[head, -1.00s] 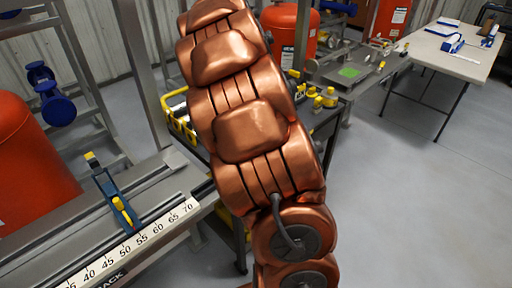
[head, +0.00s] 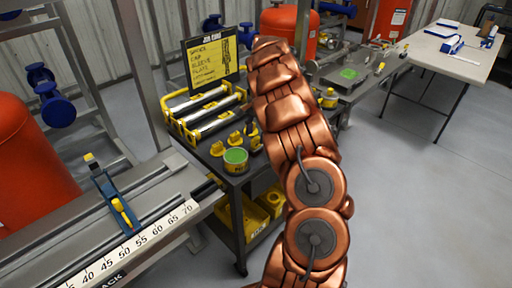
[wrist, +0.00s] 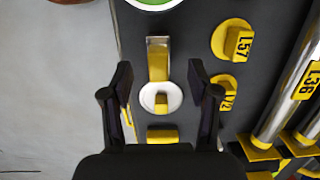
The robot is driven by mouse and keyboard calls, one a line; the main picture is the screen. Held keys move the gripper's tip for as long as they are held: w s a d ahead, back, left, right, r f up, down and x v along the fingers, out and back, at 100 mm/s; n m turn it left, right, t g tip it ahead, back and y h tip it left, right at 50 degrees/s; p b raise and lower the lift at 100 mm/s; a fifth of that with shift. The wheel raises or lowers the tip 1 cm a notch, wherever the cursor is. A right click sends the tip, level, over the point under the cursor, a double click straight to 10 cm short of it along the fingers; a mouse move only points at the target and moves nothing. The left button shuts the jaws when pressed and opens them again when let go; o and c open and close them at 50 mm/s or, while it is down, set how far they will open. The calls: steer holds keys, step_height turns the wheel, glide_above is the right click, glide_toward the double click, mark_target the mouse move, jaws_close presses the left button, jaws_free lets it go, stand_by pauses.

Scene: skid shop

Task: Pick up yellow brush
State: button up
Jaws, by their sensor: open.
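In the wrist view, a yellow piece that looks like the brush (wrist: 157,65) lies on the dark cart top, with a paler, metallic-looking end at the top. A white disc (wrist: 147,99) with a yellow centre sits just below it, touching or overlapping its lower end; I cannot tell which. My gripper (wrist: 160,76) is open, its two dark fingers on either side of the brush and disc, with nothing held. How high the fingers are above the cart is unclear. In the head view my arm hides the gripper, and I cannot make out the brush.
The cart (head: 216,163) also holds a green-topped tin (head: 236,160), yellow tagged parts (wrist: 236,42) and metal tubes in yellow holders (wrist: 290,95). A sign board (head: 210,62) stands behind. A ruler rail (head: 150,238) is at left. Open floor lies right.

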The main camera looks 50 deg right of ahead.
mark_target(257, 139)
steer(key=shift+s+a+f+p, duration=0.15)
steer(key=shift+f+p, duration=0.55)
steer(key=shift+f, duration=0.9)
steer(key=shift+a+f, duration=0.2)
steer(key=shift+f, duration=1)
jaws_close()
